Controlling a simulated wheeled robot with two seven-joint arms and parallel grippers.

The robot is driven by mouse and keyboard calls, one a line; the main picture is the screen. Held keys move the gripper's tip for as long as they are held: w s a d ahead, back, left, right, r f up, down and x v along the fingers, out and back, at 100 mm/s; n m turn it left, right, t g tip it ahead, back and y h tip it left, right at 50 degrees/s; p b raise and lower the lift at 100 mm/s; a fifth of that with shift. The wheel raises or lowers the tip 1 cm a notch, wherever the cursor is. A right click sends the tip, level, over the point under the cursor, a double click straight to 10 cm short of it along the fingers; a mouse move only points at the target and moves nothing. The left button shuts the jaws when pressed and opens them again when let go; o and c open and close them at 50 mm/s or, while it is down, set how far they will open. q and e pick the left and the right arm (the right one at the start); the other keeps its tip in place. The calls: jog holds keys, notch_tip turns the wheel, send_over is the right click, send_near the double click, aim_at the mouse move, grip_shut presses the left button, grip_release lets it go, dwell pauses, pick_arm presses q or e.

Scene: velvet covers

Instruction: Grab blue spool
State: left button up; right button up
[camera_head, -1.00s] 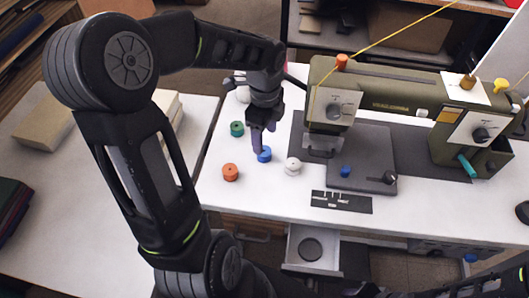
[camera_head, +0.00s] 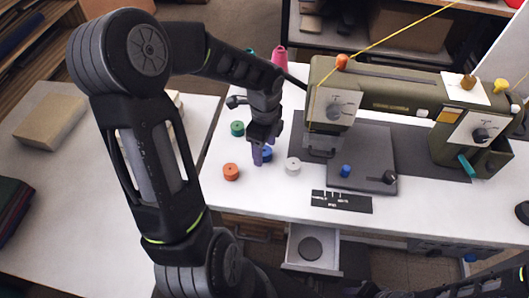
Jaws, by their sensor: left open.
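The blue spool (camera_head: 267,154) stands on the white table, partly hidden by my left gripper's fingers. My left gripper (camera_head: 262,151) is open and points down right at the spool, with one finger in front of its left side. Whether the fingers touch the spool or straddle it, I cannot tell. My right gripper is not in view; only part of my right arm shows at the bottom right.
An orange spool (camera_head: 231,172), a white spool (camera_head: 293,165) and a green spool (camera_head: 237,128) stand close around. An open drawer (camera_head: 312,250) sticks out below the table edge.

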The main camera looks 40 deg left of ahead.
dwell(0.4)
pick_arm(q)
grip_shut()
dwell(0.5)
